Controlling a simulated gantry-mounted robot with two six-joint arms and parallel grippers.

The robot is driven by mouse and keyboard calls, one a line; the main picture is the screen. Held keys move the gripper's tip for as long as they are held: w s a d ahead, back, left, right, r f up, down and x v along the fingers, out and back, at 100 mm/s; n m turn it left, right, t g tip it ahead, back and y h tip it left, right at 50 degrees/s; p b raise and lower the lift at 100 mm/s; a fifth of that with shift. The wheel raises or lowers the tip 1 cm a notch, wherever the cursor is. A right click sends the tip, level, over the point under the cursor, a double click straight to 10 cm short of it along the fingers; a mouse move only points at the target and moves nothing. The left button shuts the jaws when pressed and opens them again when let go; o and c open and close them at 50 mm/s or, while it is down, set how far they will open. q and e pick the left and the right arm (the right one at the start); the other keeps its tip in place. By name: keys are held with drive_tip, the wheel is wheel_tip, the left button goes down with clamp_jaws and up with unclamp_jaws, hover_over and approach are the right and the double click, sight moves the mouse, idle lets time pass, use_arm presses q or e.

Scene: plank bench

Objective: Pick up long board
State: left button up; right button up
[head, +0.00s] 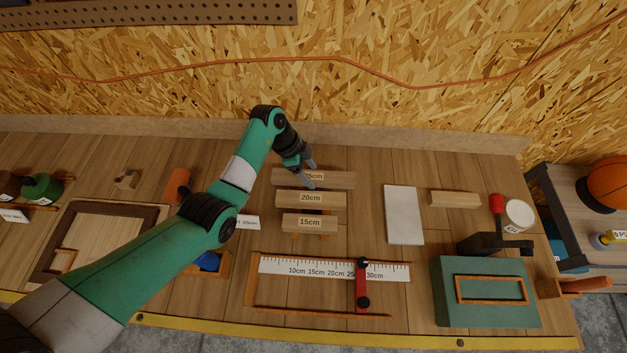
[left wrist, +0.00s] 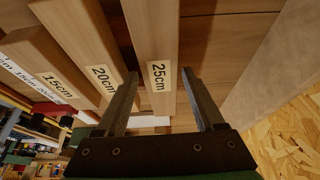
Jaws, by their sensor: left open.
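The long board, labelled 25cm (head: 338,181), lies at the back of a row of three wooden boards in the head view. In front of it lie the 20cm board (head: 327,201) and the 15cm board (head: 295,223). My left gripper (head: 311,174) is open over the middle of the long board and partly hides its label. In the left wrist view, the long board (left wrist: 153,35) runs between the two spread fingers (left wrist: 160,73), with the 20cm board (left wrist: 82,45) close by on the left. Whether the fingers touch the wood I cannot tell. My right gripper is out of view.
A ruler jig (head: 330,268) with a red stop (head: 362,290) lies in front of the boards. A white panel (head: 403,215), a loose wood block (head: 454,199) and a green box (head: 484,292) are on the right. The back wall is behind the boards.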

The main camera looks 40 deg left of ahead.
sight(318, 178)
use_arm(q)
drive_tip(key=shift+w+d+f, duration=0.15)
drive_tip(key=shift+d+f, duration=0.05)
drive_tip(key=shift+f, duration=0.4)
drive_tip(key=shift+c, duration=0.3)
clamp_jaws()
drive_tip(key=shift+r, duration=0.15)
drive_tip(key=r+p, duration=0.1)
drive_tip(key=r, duration=0.1)
drive_tip(key=r+p, duration=0.1)
drive_tip(key=r, duration=0.1)
drive_tip(key=shift+s+d, duration=0.1)
drive_tip(key=shift+s, duration=0.1)
drive_tip(key=s+d+r+p, duration=0.7)
drive_tip(key=s+r+p, duration=0.1)
drive_tip(key=s, duration=0.3)
drive_tip(key=shift+s+r+p, duration=0.25)
drive_tip(key=shift+r+p, duration=0.15)
drive_tip(key=shift+p, duration=0.5)
